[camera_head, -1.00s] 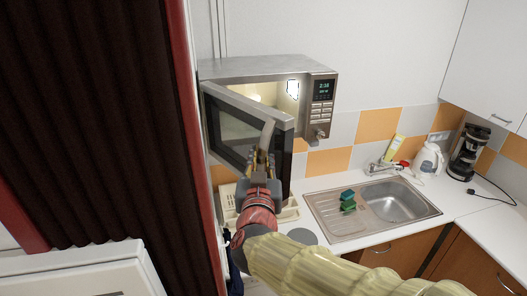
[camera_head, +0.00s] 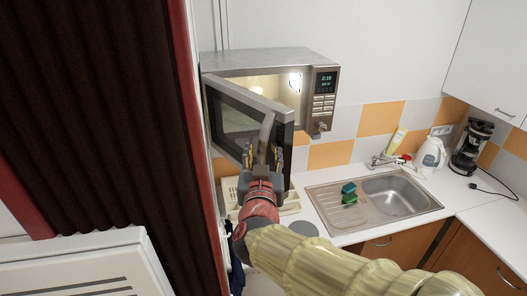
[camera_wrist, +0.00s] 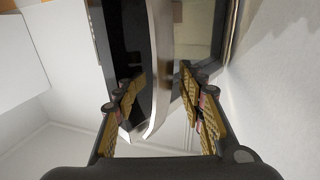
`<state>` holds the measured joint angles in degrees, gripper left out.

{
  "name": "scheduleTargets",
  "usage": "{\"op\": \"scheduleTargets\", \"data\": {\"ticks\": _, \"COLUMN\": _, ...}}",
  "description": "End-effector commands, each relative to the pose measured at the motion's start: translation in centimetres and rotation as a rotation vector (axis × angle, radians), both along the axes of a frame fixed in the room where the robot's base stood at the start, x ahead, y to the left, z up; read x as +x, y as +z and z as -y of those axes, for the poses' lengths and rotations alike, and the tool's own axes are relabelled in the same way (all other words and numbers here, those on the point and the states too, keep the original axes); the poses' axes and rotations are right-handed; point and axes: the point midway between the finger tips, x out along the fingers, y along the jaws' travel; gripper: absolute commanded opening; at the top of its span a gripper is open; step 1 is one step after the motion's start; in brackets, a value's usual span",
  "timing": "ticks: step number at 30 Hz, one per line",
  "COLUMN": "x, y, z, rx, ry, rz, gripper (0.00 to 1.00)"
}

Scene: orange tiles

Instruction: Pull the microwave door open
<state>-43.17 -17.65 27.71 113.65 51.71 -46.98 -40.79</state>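The silver microwave (camera_head: 270,61) is at the upper middle of the head view, its inside lit. Its door (camera_head: 222,112) is hinged at the left and stands partly open, swung out toward me. The curved metal door handle (camera_head: 267,130) is near the door's free edge. My gripper (camera_head: 263,157) is at the handle, with one finger on each side of it. In the wrist view the handle (camera_wrist: 160,65) runs between the spread fingers of my gripper (camera_wrist: 160,100), with a gap on both sides. The fingers are open, not clamped on it.
A dark ribbed panel (camera_head: 95,100) with a red edge stands close on the left. A cream rack (camera_head: 229,190) lies below the door. The sink (camera_head: 400,196), a sponge (camera_head: 349,193), a kettle (camera_head: 430,154) and a coffee maker (camera_head: 471,148) are to the right.

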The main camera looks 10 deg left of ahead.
Motion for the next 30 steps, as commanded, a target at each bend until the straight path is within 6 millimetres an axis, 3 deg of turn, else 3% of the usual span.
{"op": "scheduleTargets", "data": {"ticks": 7, "x": -1.1, "y": 0.1, "z": 0.0, "rx": 0.001, "ry": 0.003, "rz": 0.002, "gripper": 0.39}}
{"op": "scheduleTargets", "data": {"ticks": 21, "x": -9.8, "y": 0.1, "z": 1.2, "rx": 0.001, "ry": 0.005, "rz": 0.002, "gripper": 0.39}}
{"op": "scheduleTargets", "data": {"ticks": 30, "x": -11.9, "y": 0.0, "z": 1.7, "rx": -0.001, "ry": 0.000, "rz": 0.000, "gripper": 0.39}}
